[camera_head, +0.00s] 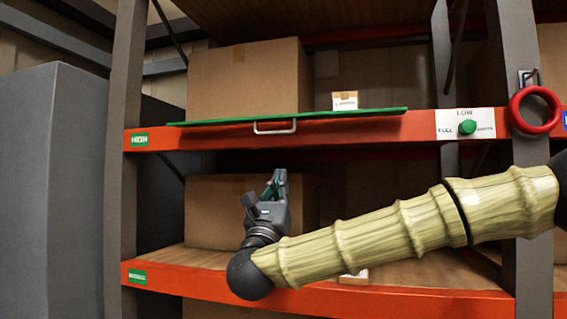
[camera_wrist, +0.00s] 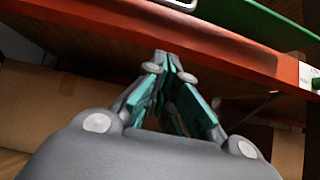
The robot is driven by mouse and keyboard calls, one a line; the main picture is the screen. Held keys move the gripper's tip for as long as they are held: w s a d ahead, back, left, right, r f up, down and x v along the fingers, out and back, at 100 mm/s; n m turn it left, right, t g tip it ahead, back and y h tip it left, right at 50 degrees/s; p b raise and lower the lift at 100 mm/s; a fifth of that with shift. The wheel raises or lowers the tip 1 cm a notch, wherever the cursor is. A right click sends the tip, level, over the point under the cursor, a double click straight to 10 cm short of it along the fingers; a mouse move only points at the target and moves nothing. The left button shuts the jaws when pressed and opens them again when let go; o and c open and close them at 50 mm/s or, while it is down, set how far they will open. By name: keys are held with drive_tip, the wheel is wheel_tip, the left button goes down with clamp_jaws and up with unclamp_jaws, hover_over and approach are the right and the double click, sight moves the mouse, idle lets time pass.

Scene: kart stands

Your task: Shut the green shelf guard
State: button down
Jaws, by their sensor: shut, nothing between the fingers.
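The green shelf guard (camera_head: 345,115) is a thin flat panel, seen nearly edge-on along the upper orange beam. It looks laid out flat, jutting forward at the beam. Its pale handle (camera_head: 275,131) is at the middle of its near edge. In the wrist view the guard (camera_wrist: 262,22) shows at the upper right, with part of the handle (camera_wrist: 180,4) at the top edge. My gripper (camera_head: 279,174) is shut and empty, pointing up below the handle, in front of the lower bay. In the wrist view my gripper (camera_wrist: 165,62) has its fingertips together, below the orange beam.
A large carton (camera_head: 245,80) and a small box (camera_head: 345,101) stand on the upper shelf behind the guard. Another carton (camera_head: 212,212) is behind my gripper. A red ring (camera_head: 535,110) hangs on the right post, beside a green knob (camera_head: 467,127). A grey cabinet (camera_head: 50,190) stands left.

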drive_tip(key=p+x, duration=0.4)
drive_tip(key=x, duration=0.6)
drive_tip(key=shift+s+a+r+p, duration=0.15)
drive_tip(key=shift+r+p, duration=0.1)
drive_tip(key=shift+p, duration=0.2)
drive_tip(key=s, duration=0.1)
drive_tip(key=s+p, duration=0.1)
drive_tip(key=s+r, duration=0.1)
drive_tip(key=shift+a+r, duration=0.1)
drive_tip(key=shift+a, duration=0.3)
drive_tip(key=shift+s+r+g, duration=0.15)
drive_tip(key=shift+s+g, duration=0.05)
drive_tip(key=shift+g, duration=0.3)
